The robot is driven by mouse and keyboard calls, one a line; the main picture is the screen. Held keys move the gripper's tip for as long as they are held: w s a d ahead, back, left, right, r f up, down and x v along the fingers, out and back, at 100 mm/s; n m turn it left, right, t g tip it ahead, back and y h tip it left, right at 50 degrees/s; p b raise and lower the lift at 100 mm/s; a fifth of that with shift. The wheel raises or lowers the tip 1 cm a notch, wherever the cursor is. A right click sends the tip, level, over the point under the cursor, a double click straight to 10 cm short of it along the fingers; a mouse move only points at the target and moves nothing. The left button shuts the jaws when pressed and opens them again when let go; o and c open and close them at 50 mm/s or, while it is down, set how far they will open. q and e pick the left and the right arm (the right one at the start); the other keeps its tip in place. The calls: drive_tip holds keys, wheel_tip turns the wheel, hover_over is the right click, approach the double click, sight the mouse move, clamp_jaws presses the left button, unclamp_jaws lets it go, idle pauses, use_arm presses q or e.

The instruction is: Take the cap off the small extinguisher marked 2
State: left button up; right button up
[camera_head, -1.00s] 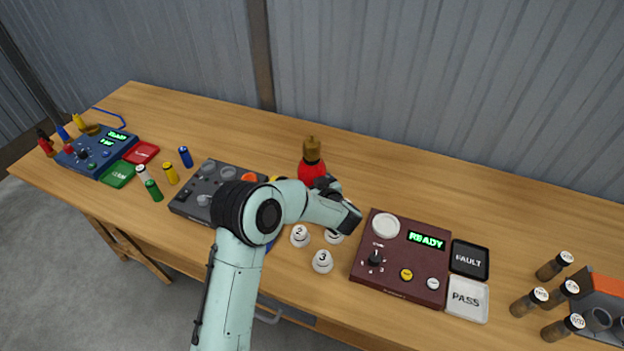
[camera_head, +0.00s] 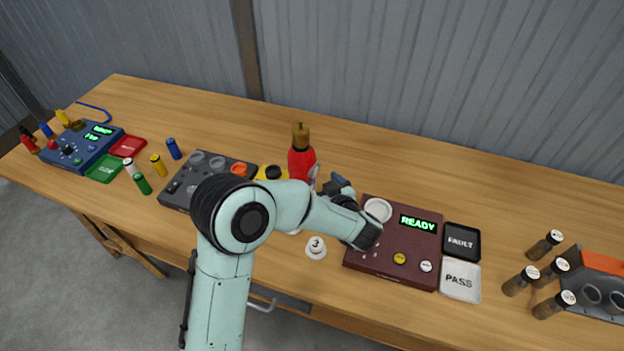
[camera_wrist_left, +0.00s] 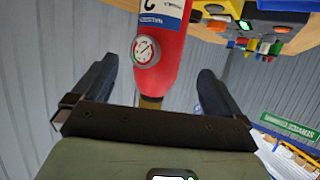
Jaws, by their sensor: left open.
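The small red extinguisher (camera_head: 300,162) stands upright on the table behind my left forearm, its lower part hidden. Its brass cap (camera_head: 301,135) is on top. In the left wrist view the extinguisher (camera_wrist_left: 165,50) appears upside down, with a gauge and a label bearing a partly cut-off digit that looks like 2. There the cap (camera_wrist_left: 150,103) is mostly hidden behind my gripper's palm edge. My left gripper (camera_head: 338,186) is open, just right of the extinguisher in the head view. In the wrist view its fingers (camera_wrist_left: 153,85) lie either side of the extinguisher's image; no contact shows. My right gripper is not in view.
A maroon tester box (camera_head: 400,245) reading READY sits by my left wrist, with FAULT (camera_head: 461,240) and PASS (camera_head: 460,280) trays beyond. A white piece marked 3 (camera_head: 316,247) stands in front. A grey box (camera_head: 180,190) is left. The table behind is clear.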

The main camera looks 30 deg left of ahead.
sight(298, 129)
use_arm(q)
drive_tip(key=shift+s+d+r, duration=0.1)
drive_tip(key=shift+d+r, duration=0.2)
drive_tip(key=c, duration=0.4)
drive_tip(key=shift+o, duration=0.2)
wheel_tip(298, 129, up, 11)
drive_tip(key=t+y+b, duration=0.1)
drive_tip(key=y+b, duration=0.1)
drive_tip(key=b, duration=0.4)
drive_tip(key=x, duration=0.7)
drive_tip(key=shift+a+p, duration=0.25)
drive_tip(key=shift+p, duration=0.1)
drive_tip(key=shift+x, duration=2.95)
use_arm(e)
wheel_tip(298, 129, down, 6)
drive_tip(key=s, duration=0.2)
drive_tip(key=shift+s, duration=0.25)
